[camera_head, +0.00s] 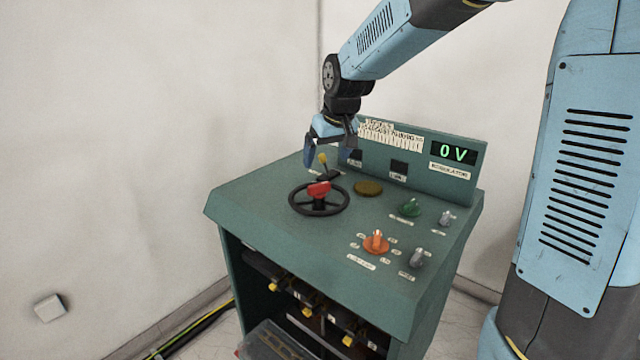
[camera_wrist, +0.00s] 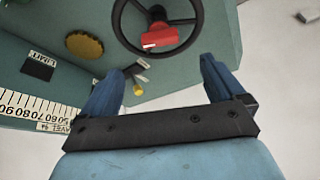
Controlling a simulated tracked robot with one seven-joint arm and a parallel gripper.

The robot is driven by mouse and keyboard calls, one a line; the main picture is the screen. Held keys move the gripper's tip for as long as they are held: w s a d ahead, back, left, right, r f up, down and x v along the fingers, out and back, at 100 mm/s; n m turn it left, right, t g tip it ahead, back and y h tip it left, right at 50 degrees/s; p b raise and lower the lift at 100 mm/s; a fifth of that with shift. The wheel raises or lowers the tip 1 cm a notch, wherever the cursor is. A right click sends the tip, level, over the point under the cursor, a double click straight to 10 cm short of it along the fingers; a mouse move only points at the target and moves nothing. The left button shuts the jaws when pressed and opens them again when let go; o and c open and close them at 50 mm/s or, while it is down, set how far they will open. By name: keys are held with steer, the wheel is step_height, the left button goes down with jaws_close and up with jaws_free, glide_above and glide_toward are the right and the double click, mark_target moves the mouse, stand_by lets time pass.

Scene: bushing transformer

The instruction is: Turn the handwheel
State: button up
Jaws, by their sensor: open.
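The handwheel (camera_head: 319,198) is a black spoked ring with a red hub piece, on the left part of the green console's top. It also shows at the top of the wrist view (camera_wrist: 158,30), with the red piece facing my gripper. My gripper (camera_head: 333,158) is open, with its two blue fingers pointing down above the back of the console top, behind and above the wheel. In the wrist view the fingers (camera_wrist: 162,82) are apart with nothing gripped. A small yellow-tipped lever (camera_head: 324,160) stands just below the fingers; it shows between them in the wrist view.
The console (camera_head: 270,195) has a raised back panel with a display (camera_head: 453,152) reading 0 V. A brass disc (camera_head: 368,188), a green knob (camera_head: 411,208), an orange knob (camera_head: 376,241) and grey knobs sit right of the wheel. Walls stand behind and left.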

mark_target(320, 184)
steer(key=x, duration=1)
steer(key=shift+w+f, duration=0.1)
steer(key=shift+f, duration=0.3)
